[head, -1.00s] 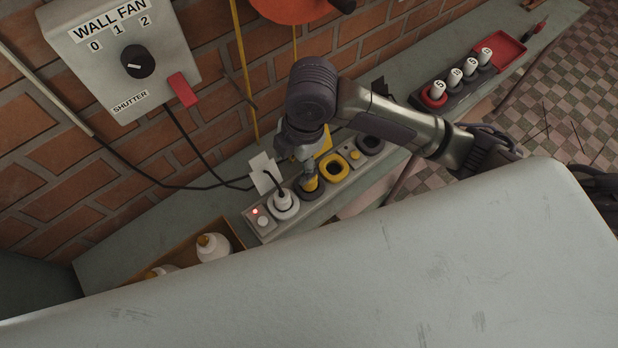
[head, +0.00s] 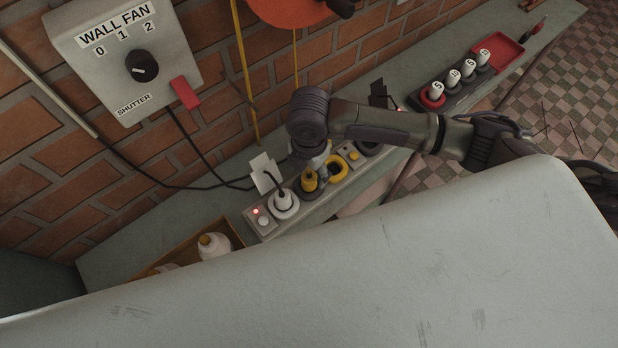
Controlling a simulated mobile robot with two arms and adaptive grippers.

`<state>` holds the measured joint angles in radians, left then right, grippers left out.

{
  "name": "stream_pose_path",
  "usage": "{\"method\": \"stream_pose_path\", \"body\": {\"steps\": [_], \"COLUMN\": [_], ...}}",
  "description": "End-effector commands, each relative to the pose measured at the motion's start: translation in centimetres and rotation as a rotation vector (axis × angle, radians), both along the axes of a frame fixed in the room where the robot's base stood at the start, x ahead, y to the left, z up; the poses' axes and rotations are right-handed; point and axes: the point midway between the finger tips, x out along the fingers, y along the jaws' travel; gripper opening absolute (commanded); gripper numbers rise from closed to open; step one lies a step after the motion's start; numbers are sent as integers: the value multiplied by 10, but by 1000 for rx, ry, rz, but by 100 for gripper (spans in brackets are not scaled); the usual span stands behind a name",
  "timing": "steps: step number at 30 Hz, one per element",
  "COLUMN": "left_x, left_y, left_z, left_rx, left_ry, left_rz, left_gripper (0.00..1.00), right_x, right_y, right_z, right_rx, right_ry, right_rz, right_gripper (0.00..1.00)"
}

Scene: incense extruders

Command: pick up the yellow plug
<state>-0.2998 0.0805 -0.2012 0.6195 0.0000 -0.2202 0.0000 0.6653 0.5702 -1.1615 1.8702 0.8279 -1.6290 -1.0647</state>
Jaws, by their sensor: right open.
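The yellow plug (head: 309,181) stands in a dark round socket of the grey power strip (head: 262,232) in the head view. A yellow-ringed socket (head: 344,163) is to its right and a white plug (head: 284,202) with a cord is to its left. My right gripper (head: 317,166) is open, very close to the yellow plug, just above and to its right. The wrist hides most of the fingers, so I cannot tell whether they touch the plug. My left gripper is not in view.
A wall fan switch box (head: 120,60) hangs on the brick wall. A wooden box (head: 226,228) with white bottles sits left of the strip. A dark rack (head: 452,105) with numbered white pieces stands at the right. A large pale surface (head: 380,270) fills the front.

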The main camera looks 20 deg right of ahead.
Motion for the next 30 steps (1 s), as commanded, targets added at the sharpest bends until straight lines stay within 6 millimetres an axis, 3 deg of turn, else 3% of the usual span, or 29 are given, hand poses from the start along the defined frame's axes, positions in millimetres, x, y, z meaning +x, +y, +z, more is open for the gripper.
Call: {"method": "stream_pose_path", "body": {"steps": [7, 16, 27, 30], "left_x": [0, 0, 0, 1], "left_y": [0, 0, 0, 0], "left_z": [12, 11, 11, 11], "left_rx": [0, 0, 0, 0], "left_ry": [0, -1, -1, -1], "left_rz": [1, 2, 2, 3], "left_gripper": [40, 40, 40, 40], "right_x": [0, 0, 0, 0], "right_y": [0, 0, 0, 0], "right_z": [-34, -40, -40, -40], "right_rx": [0, 0, 0, 0], "right_ry": [2, -1, -1, -1], "right_rz": [0, 1, 1, 1], "right_gripper": [68, 68, 6, 3]}}
